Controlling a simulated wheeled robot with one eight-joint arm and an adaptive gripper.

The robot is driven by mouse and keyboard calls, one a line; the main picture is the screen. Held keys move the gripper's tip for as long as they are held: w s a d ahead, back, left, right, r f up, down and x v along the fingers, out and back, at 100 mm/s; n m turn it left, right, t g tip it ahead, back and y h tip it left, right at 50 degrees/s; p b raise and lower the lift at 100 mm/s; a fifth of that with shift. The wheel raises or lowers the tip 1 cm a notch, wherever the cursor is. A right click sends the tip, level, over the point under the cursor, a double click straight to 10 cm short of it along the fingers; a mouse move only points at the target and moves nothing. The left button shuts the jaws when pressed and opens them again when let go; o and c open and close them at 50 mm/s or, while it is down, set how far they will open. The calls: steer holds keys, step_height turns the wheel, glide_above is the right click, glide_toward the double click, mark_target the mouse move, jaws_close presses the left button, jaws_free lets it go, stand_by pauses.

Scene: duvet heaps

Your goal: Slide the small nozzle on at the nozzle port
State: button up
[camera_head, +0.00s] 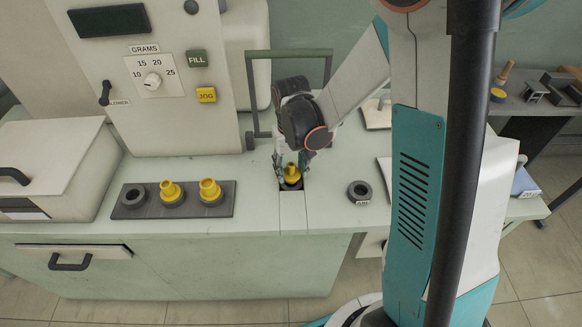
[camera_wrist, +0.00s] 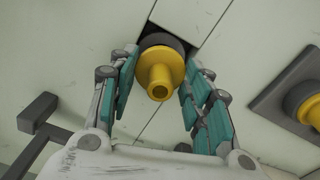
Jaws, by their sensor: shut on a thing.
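A yellow nozzle (camera_head: 292,173) with a dark collar stands at the dark square recess (camera_head: 299,186) in the counter top, which I take to be the nozzle port. My gripper (camera_head: 292,178) reaches down from above and is shut on this nozzle. In the wrist view the nozzle (camera_wrist: 160,78) sits between the two teal-padded fingers (camera_wrist: 158,85), its spout pointing at the camera. Part of the dark recess (camera_wrist: 190,16) shows behind its collar. I cannot tell whether the collar is fully seated or slightly above the port.
A dark rack (camera_head: 226,206) to the left has an empty left seat (camera_head: 132,195) and two larger-looking yellow nozzles (camera_head: 171,191) (camera_head: 210,190). The machine panel (camera_head: 155,85) and a grey bar frame (camera_head: 250,95) rise behind.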

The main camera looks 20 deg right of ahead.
mark_target(291, 164)
steer(key=shift+f+b, duration=1.3)
steer(key=shift+f, duration=0.1)
stand_by(0.3)
steer(key=o, duration=1.2)
steer(key=shift+c, duration=0.2)
step_height(291, 164, up, 12)
